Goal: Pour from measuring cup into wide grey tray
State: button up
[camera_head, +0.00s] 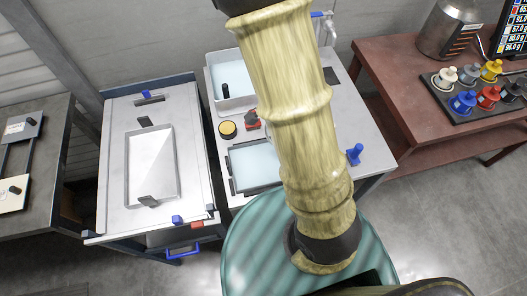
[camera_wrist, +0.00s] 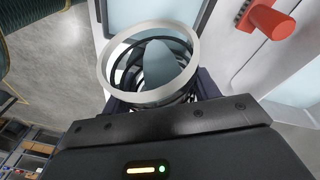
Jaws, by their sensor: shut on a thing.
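The wide grey tray (camera_head: 151,165) is shallow and rectangular, with a dark handle at each short end. It lies on the white table at the left in the head view and looks empty. In the wrist view my gripper (camera_wrist: 160,98) is shut on the measuring cup (camera_wrist: 147,62), a clear round vessel with a pale rim. The cup's mouth faces the wrist camera and bluish-grey shows inside; I cannot tell whether that is its contents or the surface behind. In the head view my arm hides the gripper and cup.
A second tray (camera_head: 254,164) with a pale blue inside and a white bin (camera_head: 231,88) stand on the middle table. A brown table (camera_head: 400,65) with several coloured weights stands right.

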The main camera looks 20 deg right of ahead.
jog(key=shift+w+d, duration=0.1)
jog(key=shift+d, duration=0.15)
jog(key=shift+d+r+y, duration=0.1)
jog(key=shift+d+y, duration=0.1)
jog(key=shift+y, duration=0.2)
dwell(0.4)
jog(key=shift+f+g+y, duration=0.2)
jog(key=shift+g+y, duration=0.1)
jog(key=shift+y, duration=0.1)
jog(key=shift+w+f+y, duration=0.1)
jog(key=shift+f+y, duration=0.1)
jog(key=shift+y, duration=0.2)
